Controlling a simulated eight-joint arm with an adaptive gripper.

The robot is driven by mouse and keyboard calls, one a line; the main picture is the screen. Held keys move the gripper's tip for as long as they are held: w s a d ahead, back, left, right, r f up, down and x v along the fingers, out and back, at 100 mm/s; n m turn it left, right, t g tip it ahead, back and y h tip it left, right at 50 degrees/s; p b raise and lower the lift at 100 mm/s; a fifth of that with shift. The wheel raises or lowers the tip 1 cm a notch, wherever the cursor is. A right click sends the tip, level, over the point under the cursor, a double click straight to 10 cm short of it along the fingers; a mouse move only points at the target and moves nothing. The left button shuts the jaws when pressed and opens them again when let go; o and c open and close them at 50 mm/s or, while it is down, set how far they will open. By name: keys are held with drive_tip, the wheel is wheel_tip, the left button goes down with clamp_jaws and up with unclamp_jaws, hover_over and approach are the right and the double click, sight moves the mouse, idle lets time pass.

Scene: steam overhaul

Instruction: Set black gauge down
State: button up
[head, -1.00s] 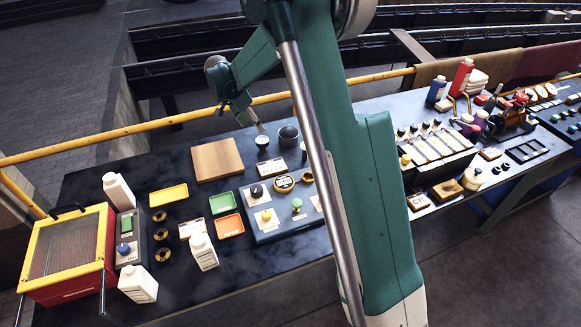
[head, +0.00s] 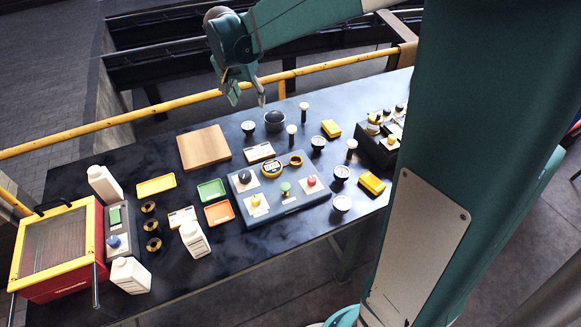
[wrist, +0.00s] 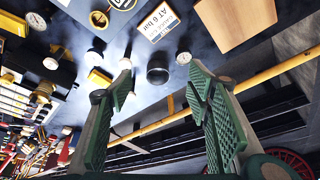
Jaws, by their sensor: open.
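A small black gauge with a pale face (head: 248,127) stands on the dark table, between the wooden board and a black round pot (head: 274,120). In the wrist view the gauge (wrist: 184,58) shows beyond the fingers, beside the pot (wrist: 157,72). My gripper (head: 248,98) is open and empty, raised above the far edge of the table and apart from the gauge. Its two spread fingers (wrist: 158,84) show in the wrist view with nothing between them. Other dark gauges with pale faces (head: 318,143) stand further right, so I cannot tell for certain which one the task names.
The wooden board (head: 204,147) lies left of the gauge, with a label card (head: 259,152) in front. A control panel (head: 290,200) lies nearer. White-topped stamps (head: 304,108) stand to the right. A yellow rail (head: 325,67) runs behind the table.

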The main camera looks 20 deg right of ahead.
drive_tip(key=s+a+r+n+t+y, duration=0.1)
drive_tip(key=s+n, duration=0.7)
drive_tip(key=s, duration=2.7)
drive_tip(key=r+t+y, duration=0.1)
drive_tip(key=t, duration=0.1)
drive_tip(key=shift+s+n+t+y, duration=0.2)
drive_tip(key=shift+n+t+y, duration=0.1)
drive_tip(key=shift+t, duration=0.1)
drive_tip(key=shift+a+f, duration=0.1)
wheel_tip(320, 180, down, 20)
drive_tip(key=b, duration=2)
